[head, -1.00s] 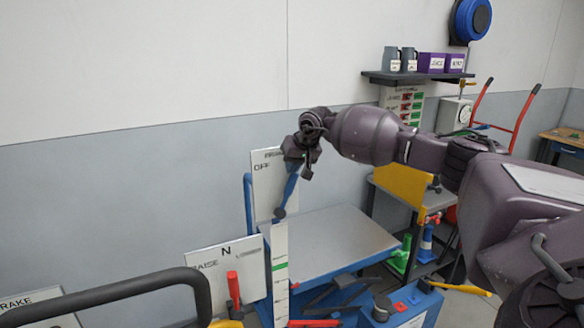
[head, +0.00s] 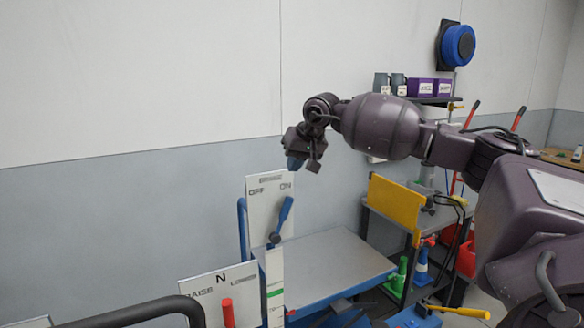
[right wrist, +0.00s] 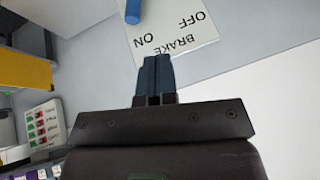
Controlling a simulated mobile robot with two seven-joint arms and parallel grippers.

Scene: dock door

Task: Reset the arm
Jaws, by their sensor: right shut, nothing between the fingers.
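My right gripper (head: 297,164) is raised in front of the wall, above and a little right of the brake sign. Its fingers are shut with nothing between them; they also show shut in the right wrist view (right wrist: 154,75). A blue lever (head: 284,214) stands at the brake sign (head: 262,206), tilted toward its ON side. The lever's end also shows in the right wrist view (right wrist: 133,10), apart from the fingertips. My left gripper is not in view.
A blue lift table with a grey top (head: 325,262) stands below the arm. A second sign (head: 222,287) with a red lever (head: 228,313) is at the lower left. A yellow panel (head: 396,205) and a shelf with purple boxes (head: 430,88) are at right. The wall area at left is clear.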

